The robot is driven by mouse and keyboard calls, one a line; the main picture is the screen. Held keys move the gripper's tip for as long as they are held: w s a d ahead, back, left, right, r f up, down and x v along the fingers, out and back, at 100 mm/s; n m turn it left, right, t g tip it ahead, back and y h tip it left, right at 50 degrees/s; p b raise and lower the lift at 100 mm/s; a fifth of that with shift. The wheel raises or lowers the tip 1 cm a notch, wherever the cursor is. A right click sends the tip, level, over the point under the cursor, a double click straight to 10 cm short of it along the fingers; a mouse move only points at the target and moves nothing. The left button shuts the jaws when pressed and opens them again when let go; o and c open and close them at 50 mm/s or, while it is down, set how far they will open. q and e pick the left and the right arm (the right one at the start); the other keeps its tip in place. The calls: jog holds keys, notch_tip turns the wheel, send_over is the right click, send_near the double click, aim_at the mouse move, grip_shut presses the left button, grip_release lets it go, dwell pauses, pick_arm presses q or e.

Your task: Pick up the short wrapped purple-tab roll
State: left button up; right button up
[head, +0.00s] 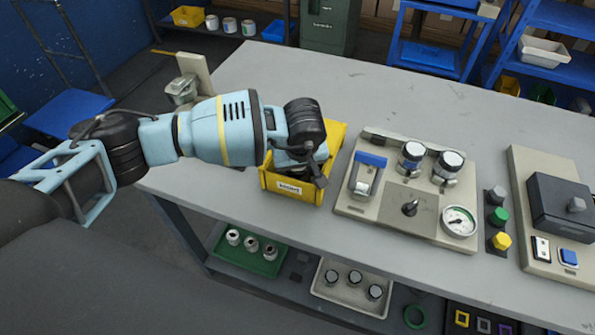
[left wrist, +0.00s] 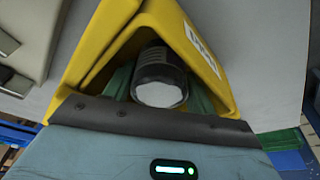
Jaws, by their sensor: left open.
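I cannot make out a wrapped purple-tab roll in either view. My left gripper (head: 308,178) is over the yellow bin (head: 288,191) on the grey table and partly hides its inside. The left wrist view shows the yellow bin (left wrist: 218,50) close up. A dark ribbed cylinder with a pale round end (left wrist: 160,78) shows inside it, with green surfaces on both sides. My left gripper is open. I cannot tell whether its fingers touch the cylinder. My right gripper is not in view.
Right of the bin is a beige panel (head: 385,215) with round fittings and a gauge (head: 459,221). Coloured knobs (head: 498,216) and a dark box (head: 562,208) stand further right. A green tray (head: 246,258) and a beige tray (head: 340,297) lie below. The table's back is clear.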

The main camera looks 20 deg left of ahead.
pick_arm(q)
jog(key=shift+c, duration=0.2)
jog(key=c, duration=0.6)
jog(key=shift+c, duration=0.2)
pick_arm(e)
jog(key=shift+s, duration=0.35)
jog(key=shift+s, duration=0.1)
pick_arm(q)
jog(key=shift+s+r, duration=0.1)
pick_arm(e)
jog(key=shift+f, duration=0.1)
